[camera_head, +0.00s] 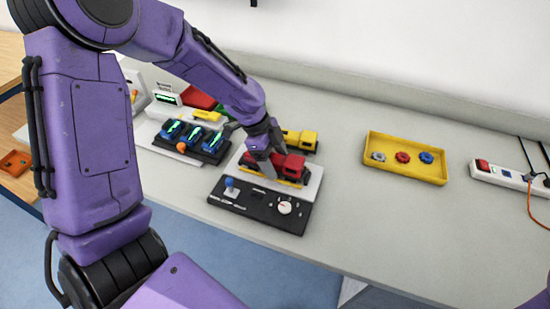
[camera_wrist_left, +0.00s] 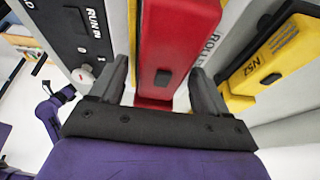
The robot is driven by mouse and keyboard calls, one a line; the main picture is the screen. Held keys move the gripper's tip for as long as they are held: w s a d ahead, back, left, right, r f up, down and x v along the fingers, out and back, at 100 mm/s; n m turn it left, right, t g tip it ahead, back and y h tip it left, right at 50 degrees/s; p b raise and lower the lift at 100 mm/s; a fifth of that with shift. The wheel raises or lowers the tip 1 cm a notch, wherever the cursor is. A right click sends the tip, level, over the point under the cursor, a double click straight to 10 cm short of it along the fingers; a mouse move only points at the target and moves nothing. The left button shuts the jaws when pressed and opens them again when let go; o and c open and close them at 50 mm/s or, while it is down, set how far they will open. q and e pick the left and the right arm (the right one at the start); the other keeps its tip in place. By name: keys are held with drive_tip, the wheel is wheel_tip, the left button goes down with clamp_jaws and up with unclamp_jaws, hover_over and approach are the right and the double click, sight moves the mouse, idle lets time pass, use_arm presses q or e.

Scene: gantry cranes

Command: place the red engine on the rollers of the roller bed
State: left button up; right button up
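The red engine (camera_head: 291,166) sits on or just over the pale roller bed (camera_head: 314,181), behind its black control panel (camera_head: 262,207); the rollers are hidden under it. In the left wrist view the red engine (camera_wrist_left: 172,45) fills the upper middle. My left gripper (camera_head: 268,165) comes down over the engine from the left. In the wrist view its fingers (camera_wrist_left: 160,66) stand wide, one on each side of the engine, with a narrow gap at the left finger. It looks open. My right gripper is not in view.
A yellow engine (camera_head: 302,140) stands close behind; it shows at right in the wrist view (camera_wrist_left: 260,62). Blue engines (camera_head: 191,135) stand on a rack at left. A yellow tray (camera_head: 440,172) with several knobs and a power strip (camera_head: 497,174) lie right. The table between is clear.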

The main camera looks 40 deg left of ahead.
use_arm(q)
drive_tip(key=shift+r, duration=0.15)
drive_tip(key=v, duration=0.9)
drive_tip(key=p+v, duration=0.2)
drive_tip(key=v, duration=0.1)
drive_tip(key=shift+a, duration=0.1)
